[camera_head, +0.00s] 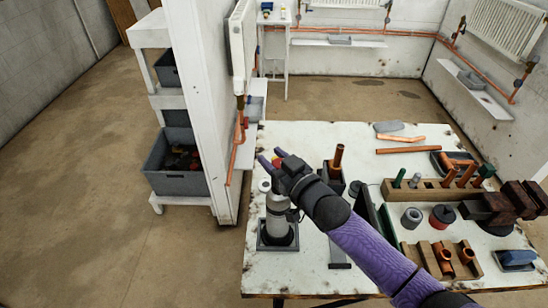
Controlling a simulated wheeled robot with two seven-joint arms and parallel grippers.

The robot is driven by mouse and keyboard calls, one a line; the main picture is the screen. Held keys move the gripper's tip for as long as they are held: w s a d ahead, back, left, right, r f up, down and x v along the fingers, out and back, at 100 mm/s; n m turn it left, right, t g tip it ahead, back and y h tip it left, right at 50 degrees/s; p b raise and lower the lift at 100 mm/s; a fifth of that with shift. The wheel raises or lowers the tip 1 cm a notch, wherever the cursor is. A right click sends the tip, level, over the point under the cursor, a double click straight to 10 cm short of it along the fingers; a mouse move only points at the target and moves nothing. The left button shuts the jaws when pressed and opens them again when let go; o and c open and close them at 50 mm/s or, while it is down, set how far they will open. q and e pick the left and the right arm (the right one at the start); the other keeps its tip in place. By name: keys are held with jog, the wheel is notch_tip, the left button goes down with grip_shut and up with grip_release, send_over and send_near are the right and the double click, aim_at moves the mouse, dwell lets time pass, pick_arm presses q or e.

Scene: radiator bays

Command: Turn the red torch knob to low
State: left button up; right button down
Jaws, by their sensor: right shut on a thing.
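The torch (277,212) is a grey-white cylinder standing upright in a dark square holder on the near left of the white table. My right gripper (271,157) is above the top of the torch, its arm coming in from the lower right. The gripper hides most of the knob and the torch head, so the knob's setting cannot be read. My left gripper is not in view.
The worn white table (310,260) holds a wooden rack (428,192) of fittings, a dark vice (505,205), copper pipes (408,149) and a wooden block (440,262) with copper fittings. A white partition (200,100) and shelf with grey bins (180,180) stand left.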

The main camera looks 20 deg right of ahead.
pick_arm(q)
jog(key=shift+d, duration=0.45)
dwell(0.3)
pick_arm(e)
jog(key=shift+c, duration=1.2)
grip_release()
jog(key=shift+s, duration=0.1)
pick_arm(q)
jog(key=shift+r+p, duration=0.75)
jog(key=shift+p, duration=0.05)
pick_arm(e)
jog(key=v, duration=0.9)
jog(key=shift+s, duration=0.4)
jog(key=shift+d, duration=0.15)
